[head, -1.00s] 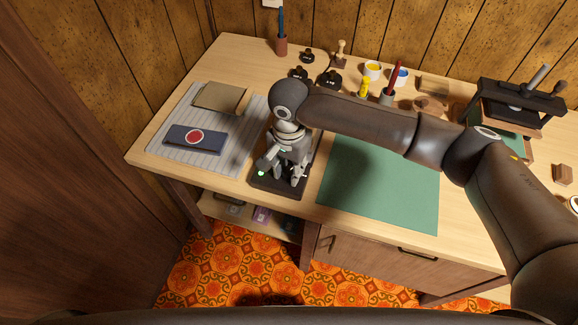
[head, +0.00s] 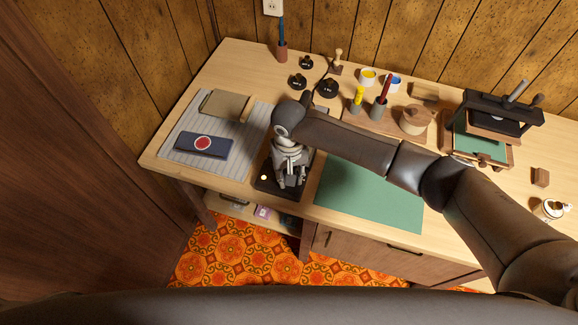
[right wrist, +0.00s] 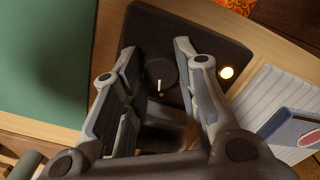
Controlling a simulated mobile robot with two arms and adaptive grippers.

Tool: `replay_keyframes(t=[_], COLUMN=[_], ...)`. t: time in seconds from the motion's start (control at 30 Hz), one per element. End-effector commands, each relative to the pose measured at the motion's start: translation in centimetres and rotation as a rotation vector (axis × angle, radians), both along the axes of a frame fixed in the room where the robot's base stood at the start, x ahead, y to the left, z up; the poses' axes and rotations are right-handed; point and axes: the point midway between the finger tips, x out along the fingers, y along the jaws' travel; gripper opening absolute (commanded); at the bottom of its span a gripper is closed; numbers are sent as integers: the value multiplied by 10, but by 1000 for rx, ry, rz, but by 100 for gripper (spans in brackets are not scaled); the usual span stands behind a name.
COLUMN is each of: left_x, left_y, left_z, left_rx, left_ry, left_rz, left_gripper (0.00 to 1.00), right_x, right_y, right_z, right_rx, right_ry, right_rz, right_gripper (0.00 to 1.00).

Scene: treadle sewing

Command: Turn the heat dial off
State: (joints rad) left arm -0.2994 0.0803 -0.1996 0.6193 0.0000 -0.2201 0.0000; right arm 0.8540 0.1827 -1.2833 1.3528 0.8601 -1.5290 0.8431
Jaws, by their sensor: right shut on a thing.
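The heat dial (right wrist: 152,74) is a round black knob with a white pointer line, on a dark hot plate (right wrist: 208,42). The plate also shows in the head view (head: 264,186), between the striped cloth and the green mat. A small lamp (right wrist: 227,72) beside the dial glows pale yellow-white. My right gripper (right wrist: 155,48) points down at the plate, with a finger on each side of the dial, shut on it. In the head view this gripper (head: 288,180) hides the dial. My left gripper is not in view.
A striped cloth (head: 172,146) with a blue item (head: 187,144) and a brown folder (head: 227,104) lies left. A green mat (head: 370,200) lies right. Black weights (head: 327,88), pots and a press (head: 500,115) stand farther back. My right arm crosses above the table.

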Motion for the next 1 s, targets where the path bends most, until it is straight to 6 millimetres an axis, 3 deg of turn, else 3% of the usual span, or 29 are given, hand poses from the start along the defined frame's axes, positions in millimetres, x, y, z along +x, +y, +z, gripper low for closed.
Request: replay_keyframes(t=[0.03,0.4,1.0], left_x=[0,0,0], left_y=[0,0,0], left_z=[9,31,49], left_rx=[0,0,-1], left_ry=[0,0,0], left_rz=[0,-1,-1], left_gripper=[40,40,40], right_x=[-1,0,0], right_y=[0,0,1], right_z=[4,3,1], right_rx=[1,2,3], right_ry=[2,1,-1], right_rz=[45,396,894], right_gripper=[5,5,5])
